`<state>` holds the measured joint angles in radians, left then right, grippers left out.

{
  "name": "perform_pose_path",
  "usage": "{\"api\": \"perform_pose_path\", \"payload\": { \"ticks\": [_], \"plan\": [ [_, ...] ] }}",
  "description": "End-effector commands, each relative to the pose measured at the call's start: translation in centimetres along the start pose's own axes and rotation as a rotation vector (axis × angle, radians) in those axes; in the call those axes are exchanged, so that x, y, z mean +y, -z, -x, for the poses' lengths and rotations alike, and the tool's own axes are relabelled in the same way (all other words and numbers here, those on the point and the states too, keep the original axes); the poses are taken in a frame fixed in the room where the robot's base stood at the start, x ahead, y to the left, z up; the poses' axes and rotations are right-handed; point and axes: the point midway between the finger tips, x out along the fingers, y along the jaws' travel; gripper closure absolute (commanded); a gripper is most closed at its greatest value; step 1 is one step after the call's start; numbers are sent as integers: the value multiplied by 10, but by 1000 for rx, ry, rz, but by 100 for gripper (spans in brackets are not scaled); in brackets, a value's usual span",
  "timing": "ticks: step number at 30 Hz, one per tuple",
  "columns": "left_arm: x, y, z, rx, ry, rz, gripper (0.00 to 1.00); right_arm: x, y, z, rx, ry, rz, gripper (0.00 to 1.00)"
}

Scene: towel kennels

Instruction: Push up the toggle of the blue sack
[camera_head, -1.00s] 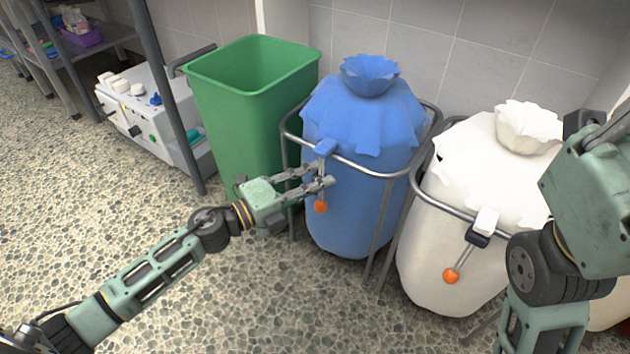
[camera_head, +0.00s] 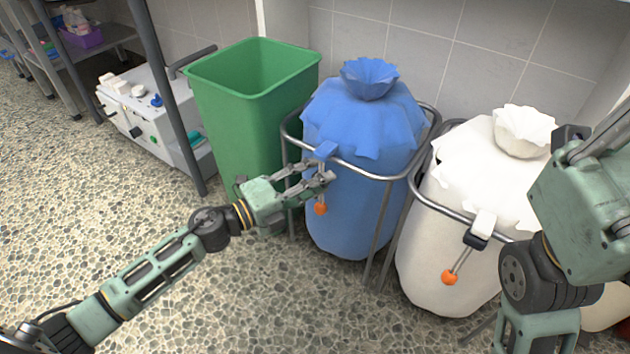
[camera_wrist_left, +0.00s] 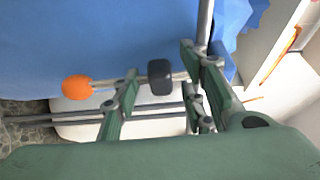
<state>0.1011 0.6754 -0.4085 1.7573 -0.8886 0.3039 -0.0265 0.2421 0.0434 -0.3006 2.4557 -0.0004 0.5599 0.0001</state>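The blue sack (camera_head: 355,215) hangs in a metal frame, its top gathered. On the frame's front rail is a blue clip (camera_head: 326,150); below it the toggle, a thin lever, hangs down with an orange ball (camera_head: 320,208) at its end. My left gripper (camera_head: 328,178) is at this lever, just above the ball and below the clip. Its fingers are apart. In the left wrist view the ball (camera_wrist_left: 77,87) lies left of the fingers and the lever runs across between them; contact is unclear. My right arm shows at the right, its gripper out of view.
A green bin (camera_head: 245,125) stands close on the left of the blue sack. A white sack (camera_head: 450,235) in its own frame, with another orange-ball toggle (camera_head: 450,277), stands on the right. The tiled wall is behind. The pebbled floor in front is clear.

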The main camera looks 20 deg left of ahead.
Motion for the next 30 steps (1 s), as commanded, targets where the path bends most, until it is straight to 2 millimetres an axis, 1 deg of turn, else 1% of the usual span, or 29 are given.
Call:
{"api": "perform_pose_path", "payload": {
  "ticks": [4,8,30],
  "plan": [
    [0,0,2,0,-1,0,61,0,2,-1,7,1,1,100],
    [1,0,10,-1,-2,0,61,0,1,-1,5,1,1,100],
    [1,0,100,0,-2,1,61,0,1,-1,3,0,1,100]
  ]
}}
